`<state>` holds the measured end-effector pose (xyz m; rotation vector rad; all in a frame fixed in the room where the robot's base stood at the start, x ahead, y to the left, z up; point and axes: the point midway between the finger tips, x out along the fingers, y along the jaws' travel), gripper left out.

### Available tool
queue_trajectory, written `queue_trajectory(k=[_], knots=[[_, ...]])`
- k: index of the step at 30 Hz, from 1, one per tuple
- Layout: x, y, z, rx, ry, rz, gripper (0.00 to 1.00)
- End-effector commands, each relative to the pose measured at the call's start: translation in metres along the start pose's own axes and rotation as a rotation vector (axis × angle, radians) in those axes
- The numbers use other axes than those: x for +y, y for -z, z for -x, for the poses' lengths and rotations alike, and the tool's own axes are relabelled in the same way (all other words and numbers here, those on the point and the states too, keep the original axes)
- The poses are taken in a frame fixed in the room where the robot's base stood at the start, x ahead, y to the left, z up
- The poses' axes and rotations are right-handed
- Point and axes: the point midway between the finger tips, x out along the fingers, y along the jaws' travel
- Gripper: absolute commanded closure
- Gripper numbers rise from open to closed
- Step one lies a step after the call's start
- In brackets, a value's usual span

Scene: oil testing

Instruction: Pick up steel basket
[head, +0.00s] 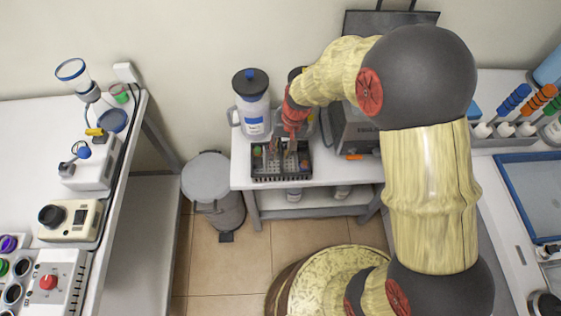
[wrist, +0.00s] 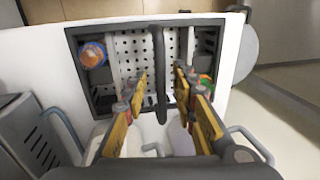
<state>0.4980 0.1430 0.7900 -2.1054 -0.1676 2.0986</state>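The steel basket (head: 282,177) is a dark, rectangular tray with a perforated floor. It stands on the white middle table in the head view. In the wrist view the basket (wrist: 130,48) fills the upper middle, with a dark bar-like handle (wrist: 158,60) across its centre. My gripper (head: 290,146) points down over the basket. In the wrist view my gripper (wrist: 161,84) is open, with its yellow-padded fingers on either side of the handle and visible gaps to it. An orange-and-blue item (wrist: 93,53) sits in the basket's left corner, and a partly hidden orange-and-green item (wrist: 205,80) at the right.
A clear jug with a black lid (head: 252,105) stands behind the basket. A grey machine (head: 356,135) stands to its right. A grey pedal bin (head: 213,185) is on the floor at left. The left table (head: 125,135) holds instruments.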

Motion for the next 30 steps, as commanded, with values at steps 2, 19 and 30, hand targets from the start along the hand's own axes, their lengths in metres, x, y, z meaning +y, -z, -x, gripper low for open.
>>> queue_trajectory(k=[2,19,30], knots=[[0.0,0.0001,0.0,0.0,0.0,0.0,0.73],[0.0,0.0,0.0001,0.0,0.0,0.0,0.99],[-0.0001,0.0004,0.0005,0.001,0.0,0.0,1.0]])
